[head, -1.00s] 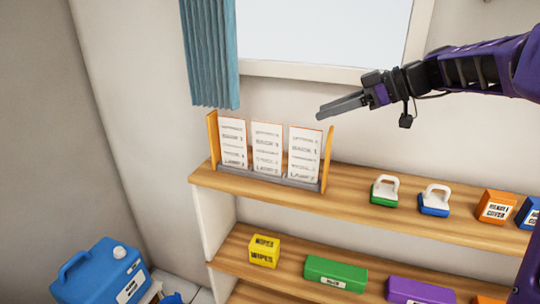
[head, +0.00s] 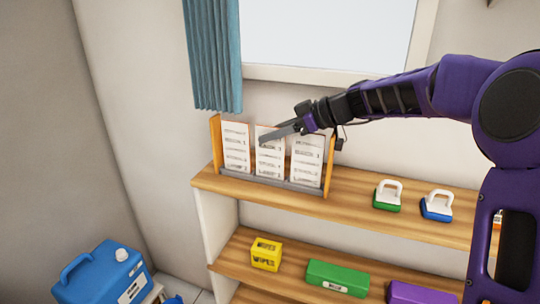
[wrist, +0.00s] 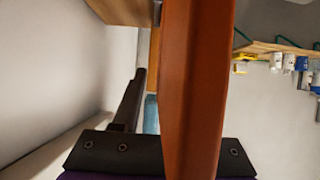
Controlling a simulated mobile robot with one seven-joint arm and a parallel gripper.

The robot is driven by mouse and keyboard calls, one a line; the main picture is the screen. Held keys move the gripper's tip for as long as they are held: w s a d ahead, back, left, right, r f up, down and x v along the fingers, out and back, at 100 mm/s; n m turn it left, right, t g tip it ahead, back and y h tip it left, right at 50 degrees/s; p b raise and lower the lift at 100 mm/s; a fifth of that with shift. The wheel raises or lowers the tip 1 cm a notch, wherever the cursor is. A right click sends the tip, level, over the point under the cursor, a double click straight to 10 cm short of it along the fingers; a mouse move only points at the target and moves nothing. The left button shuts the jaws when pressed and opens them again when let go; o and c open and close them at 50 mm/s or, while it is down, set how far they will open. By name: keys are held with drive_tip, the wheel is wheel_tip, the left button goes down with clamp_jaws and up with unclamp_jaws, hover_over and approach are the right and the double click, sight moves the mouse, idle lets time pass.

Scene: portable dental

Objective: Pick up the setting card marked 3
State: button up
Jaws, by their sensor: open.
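Three white cards stand side by side in a rack (head: 216,142) with orange-brown ends and a grey front rail, on the upper shelf. They are the left card (head: 236,148), middle card (head: 270,164) and right card (head: 307,164). Their print is too small to tell which is marked 3. My gripper (head: 265,138) is open, its fingertips overlapping the top of the middle card; I cannot tell if they touch. In the wrist view one dark finger (wrist: 130,103) shows. An orange-brown upright surface (wrist: 193,80) close to the camera hides the other; I cannot tell what it is.
A green-based block (head: 387,196) and a blue-based block (head: 436,205) with white handles stand to the right on the upper shelf. A yellow wipes box (head: 265,255) and a green box (head: 337,278) are below. Bare shelf lies right of the rack.

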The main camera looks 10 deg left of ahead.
drive_tip(key=shift+a+f, duration=0.2)
drive_tip(key=shift+a, duration=0.2)
clamp_jaws()
idle(1.2)
